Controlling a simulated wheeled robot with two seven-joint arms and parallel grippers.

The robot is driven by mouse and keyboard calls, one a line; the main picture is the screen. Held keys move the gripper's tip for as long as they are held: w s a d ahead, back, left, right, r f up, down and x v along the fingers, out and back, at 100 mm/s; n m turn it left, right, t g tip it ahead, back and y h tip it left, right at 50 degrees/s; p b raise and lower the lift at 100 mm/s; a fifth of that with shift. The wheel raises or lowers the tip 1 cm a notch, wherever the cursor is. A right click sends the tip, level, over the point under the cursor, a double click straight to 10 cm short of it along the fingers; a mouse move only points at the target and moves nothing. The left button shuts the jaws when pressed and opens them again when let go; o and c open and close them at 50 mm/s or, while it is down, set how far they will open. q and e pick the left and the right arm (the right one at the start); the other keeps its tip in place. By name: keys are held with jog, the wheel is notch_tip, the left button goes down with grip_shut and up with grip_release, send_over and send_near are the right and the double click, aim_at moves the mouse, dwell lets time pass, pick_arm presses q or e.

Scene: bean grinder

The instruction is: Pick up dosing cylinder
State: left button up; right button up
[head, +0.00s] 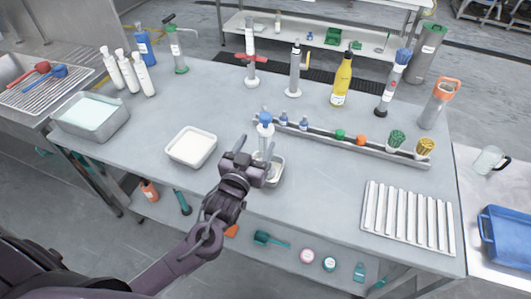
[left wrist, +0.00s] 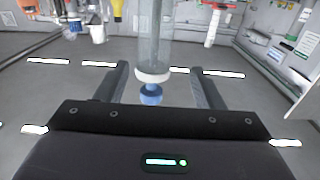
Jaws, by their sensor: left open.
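A clear cylinder with a white collar and blue cap, which I take to be the dosing cylinder (head: 265,131), stands upright by a small metal tray (head: 277,171) near the middle of the table. Its lower part is hidden behind my left gripper (head: 257,152). In the left wrist view, the same cylinder (left wrist: 153,40) appears upside down, lined up between the two spread fingers of the left gripper (left wrist: 159,76). The fingers are open with a gap on each side; I cannot tell how deep between them it stands. My right gripper is out of view.
A white-filled tray (head: 191,147) lies left of the gripper. A long metal rack (head: 340,146) with small caps and brushes runs close behind and right. A yellow bottle (head: 342,80) and tall tools stand at the back. A ribbed tray (head: 408,217) lies front right.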

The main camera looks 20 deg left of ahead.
aim_at(268, 128)
pick_arm(q)
jog(key=w+p, duration=0.1)
jog(key=w, duration=0.1)
jog(key=w+p, duration=0.1)
jog(key=w, duration=0.1)
jog(key=w+d, duration=0.1)
jog(key=w, duration=0.1)
jog(key=shift+w+r+p, duration=0.2)
jog(key=shift+r+p, duration=0.15)
jog(key=shift+p, duration=0.05)
jog(key=shift+w+f, duration=0.1)
jog(key=shift+w, duration=0.35)
jog(key=shift+c, duration=0.9)
grip_shut()
